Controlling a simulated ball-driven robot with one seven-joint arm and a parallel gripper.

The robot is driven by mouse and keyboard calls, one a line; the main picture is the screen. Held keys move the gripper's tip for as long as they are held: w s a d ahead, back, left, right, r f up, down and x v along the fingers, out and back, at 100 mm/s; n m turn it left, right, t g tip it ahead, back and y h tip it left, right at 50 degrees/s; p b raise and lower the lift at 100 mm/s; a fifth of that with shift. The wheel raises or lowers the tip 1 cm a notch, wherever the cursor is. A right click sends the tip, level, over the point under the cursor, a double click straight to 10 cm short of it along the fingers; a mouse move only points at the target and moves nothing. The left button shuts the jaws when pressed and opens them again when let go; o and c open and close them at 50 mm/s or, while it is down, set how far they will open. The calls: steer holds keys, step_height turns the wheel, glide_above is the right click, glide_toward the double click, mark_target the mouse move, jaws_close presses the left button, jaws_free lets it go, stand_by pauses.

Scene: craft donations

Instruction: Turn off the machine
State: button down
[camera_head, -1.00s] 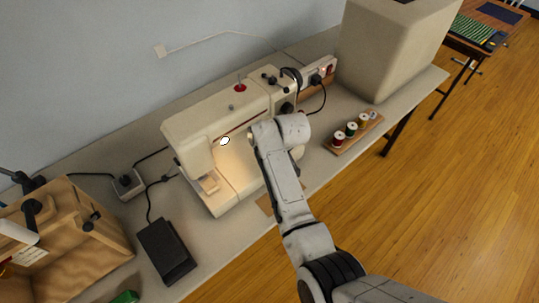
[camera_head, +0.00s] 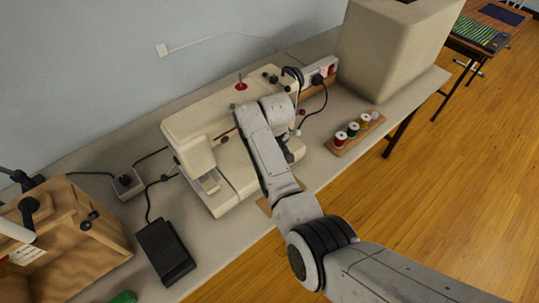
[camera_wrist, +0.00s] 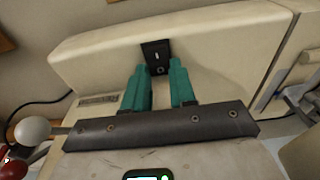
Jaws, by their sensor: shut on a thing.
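The machine is a cream sewing machine (camera_head: 190,122) on a long table against the wall. Its work light is dark. A small black switch plate (camera_wrist: 156,50) with a white mark sits on its cream face in the wrist view. My gripper (camera_wrist: 159,74) has teal fingers, one on each side of the switch's lower part, and is shut on the switch. In the head view my arm covers the machine's middle and hides the gripper and switch. Part of the switch is hidden between the fingers.
A rack of thread spools (camera_head: 340,146) and a large beige cover (camera_head: 385,50) are at right. A black foot pedal (camera_head: 166,252) and a wooden case (camera_head: 70,232) are at left.

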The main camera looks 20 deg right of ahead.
steer(key=c, duration=0.9)
jaws_free()
steer(key=r, duration=0.3)
steer(key=s+r, duration=0.1)
steer(key=r, duration=0.6)
steer(key=shift+s+d+r, duration=0.15)
steer(key=shift+d+r, duration=0.05)
steer(key=shift+r, duration=0.15)
